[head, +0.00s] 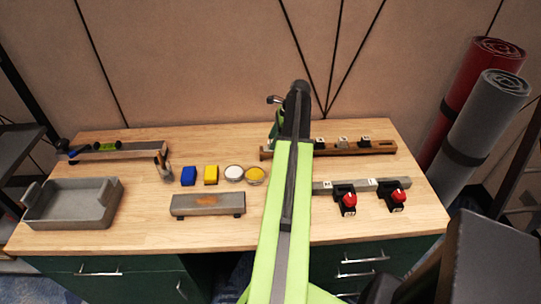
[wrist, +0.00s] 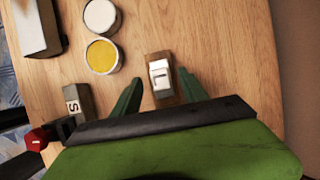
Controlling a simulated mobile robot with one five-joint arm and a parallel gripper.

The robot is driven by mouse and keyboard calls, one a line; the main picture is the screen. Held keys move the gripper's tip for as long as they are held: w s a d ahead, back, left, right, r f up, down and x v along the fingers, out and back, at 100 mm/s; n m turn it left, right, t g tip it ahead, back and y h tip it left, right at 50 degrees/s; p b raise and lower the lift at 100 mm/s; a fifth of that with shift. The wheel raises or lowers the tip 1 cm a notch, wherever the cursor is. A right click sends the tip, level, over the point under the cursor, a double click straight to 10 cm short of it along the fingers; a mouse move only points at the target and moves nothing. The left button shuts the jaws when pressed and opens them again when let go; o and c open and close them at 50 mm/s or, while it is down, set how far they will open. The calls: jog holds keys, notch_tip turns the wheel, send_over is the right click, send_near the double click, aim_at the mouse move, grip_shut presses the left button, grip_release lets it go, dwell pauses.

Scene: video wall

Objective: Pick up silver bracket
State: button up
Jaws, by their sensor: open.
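The silver bracket (wrist: 160,75) is a small pale metal piece at the visible end of a brown wooden rail (wrist: 163,100). In the wrist view it lies between the two green fingers of my open gripper (wrist: 160,77), with a gap on each side. Nothing is held. In the head view my gripper (head: 275,125) is over the left part of the wooden rail (head: 380,148). My arm hides that part, so the bracket cannot be made out there.
On the wooden table (head: 120,245), a white round tin (head: 234,172) and a yellow one (head: 256,174) stand left of my arm. A grey rail (head: 372,185) with red-knobbed clamps lies right. A grey tray (head: 72,204) is far left. Bare tabletop lies in front.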

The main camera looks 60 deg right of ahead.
jog(key=shift+b+x, duration=0.4)
jog(key=shift+x, duration=0.75)
jog(key=shift+r, duration=0.1)
jog(key=shift+s, duration=0.1)
grip_shut()
